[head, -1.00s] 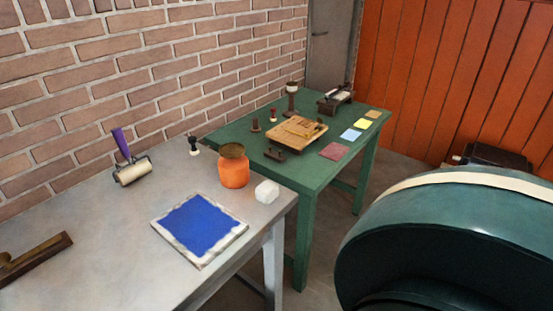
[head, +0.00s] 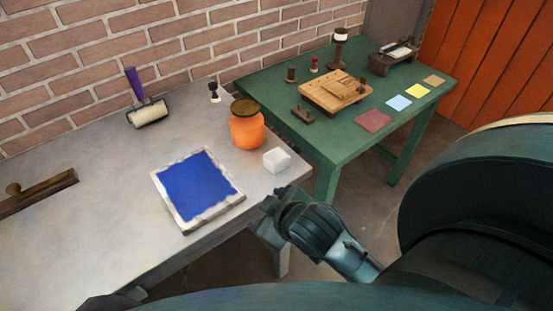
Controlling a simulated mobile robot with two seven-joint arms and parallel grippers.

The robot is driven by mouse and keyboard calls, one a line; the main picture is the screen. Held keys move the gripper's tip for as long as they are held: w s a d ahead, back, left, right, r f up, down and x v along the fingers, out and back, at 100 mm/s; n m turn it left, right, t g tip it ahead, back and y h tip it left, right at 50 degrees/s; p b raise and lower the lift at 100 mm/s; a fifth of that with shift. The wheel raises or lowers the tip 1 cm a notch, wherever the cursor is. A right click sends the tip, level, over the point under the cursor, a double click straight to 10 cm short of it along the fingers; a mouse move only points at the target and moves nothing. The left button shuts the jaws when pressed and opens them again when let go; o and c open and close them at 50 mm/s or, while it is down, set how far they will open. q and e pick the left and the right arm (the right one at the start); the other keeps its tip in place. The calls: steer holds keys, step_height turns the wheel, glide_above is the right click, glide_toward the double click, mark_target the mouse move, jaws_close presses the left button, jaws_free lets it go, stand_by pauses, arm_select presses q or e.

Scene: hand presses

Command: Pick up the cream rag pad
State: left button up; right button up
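The cream rag pad (head: 277,160) is a small off-white block. It lies on the grey table (head: 95,215) near its right edge, beside the orange jar (head: 246,126). My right gripper (head: 266,215) is at the table's right edge, below the pad in the picture and apart from it. Its fingers are dark and small, and I cannot tell whether they are open. No part of the pad is hidden. My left gripper does not show clearly; only a dark shape is at the bottom left edge.
A blue inked slab (head: 198,188) with a pale rim lies left of the pad. A purple-handled roller (head: 148,112) and a small dark stamp (head: 214,93) stand farther back. A green table (head: 345,150) with a wooden block press (head: 333,91) and coloured cards is behind right.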

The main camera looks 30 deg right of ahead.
steer(key=w+a+r+n+t+y, duration=0.3)
steer(key=w+a+r+n+t, duration=0.15)
steer(key=w+r+n, duration=0.35)
steer(key=w+a+r+n+t+y, duration=0.3)
steer(key=w+a+r+n+t, duration=0.15)
steer(key=r, duration=0.65)
steer(key=s+a+r+n+g+y, duration=0.1)
steer(key=a+n+g+y, duration=0.4)
steer(key=n, duration=0.6)
steer(key=s+a+r+n+g+y, duration=0.2)
steer(key=a+n+g+y, duration=0.4)
steer(key=n, duration=0.5)
steer(key=n+g+h, duration=0.7)
steer(key=n+h, duration=0.8)
steer(key=h, duration=0.2)
glide_above(277, 155)
step_height(277, 155, down, 13)
step_height(277, 155, down, 6)
steer(key=shift+s+f+p, duration=0.1)
steer(key=shift+f+p, duration=0.1)
steer(key=shift+p, duration=0.45)
steer(key=shift+f+p, duration=0.8)
steer(key=shift+f, duration=2.2)
